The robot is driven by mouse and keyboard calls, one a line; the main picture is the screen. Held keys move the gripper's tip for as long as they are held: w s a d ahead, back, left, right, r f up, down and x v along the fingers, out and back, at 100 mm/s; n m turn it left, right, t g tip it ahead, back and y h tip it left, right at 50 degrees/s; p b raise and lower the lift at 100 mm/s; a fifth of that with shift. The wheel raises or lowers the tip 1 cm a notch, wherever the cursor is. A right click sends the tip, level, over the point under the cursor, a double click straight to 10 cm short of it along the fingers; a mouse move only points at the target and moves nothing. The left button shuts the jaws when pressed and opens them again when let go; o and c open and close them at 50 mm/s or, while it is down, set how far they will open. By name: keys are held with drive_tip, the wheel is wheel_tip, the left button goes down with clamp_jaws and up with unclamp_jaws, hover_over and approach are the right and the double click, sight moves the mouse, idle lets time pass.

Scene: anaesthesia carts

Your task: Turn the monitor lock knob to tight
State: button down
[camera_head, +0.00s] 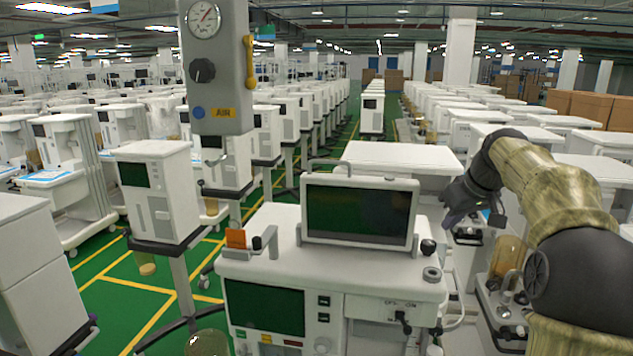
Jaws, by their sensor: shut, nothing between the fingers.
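A monitor (359,211) with a dark screen and white frame stands upright on top of the nearest white anaesthesia cart (262,247). A small round black knob (428,247) sits just right of the monitor's lower right corner; I take it for the lock knob. Its turn position is too small to read. My gripper (452,217) is dark and appears shut and empty. It is above and to the right of the knob in the picture, apart from it. My arm comes in from the right edge.
An orange tag (236,238) stands left of the monitor. A grey round fitting (432,274) is below the knob. White carts crowd the right; green floor (120,290) shows at left.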

sight(428, 248)
drive_tip(key=shift+w+a+f+b, duration=0.1)
drive_tip(key=shift+w+f+b, duration=0.05)
drive_tip(key=shift+f+b, duration=2.75)
drive_tip(key=shift+f+p, duration=0.3)
drive_tip(key=shift+w+a+r+p, duration=0.1)
drive_tip(key=shift+w+a+p, duration=0.1)
drive_tip(key=shift+a+p, duration=0.1)
drive_tip(key=shift+s+a, duration=0.15)
drive_tip(key=shift+a, duration=0.1)
drive_tip(key=shift+s+a, duration=0.15)
drive_tip(key=shift+a, duration=0.15)
drive_tip(key=shift+s+d, duration=0.1)
drive_tip(key=shift+s, duration=0.05)
drive_tip(key=shift+s, duration=0.2)
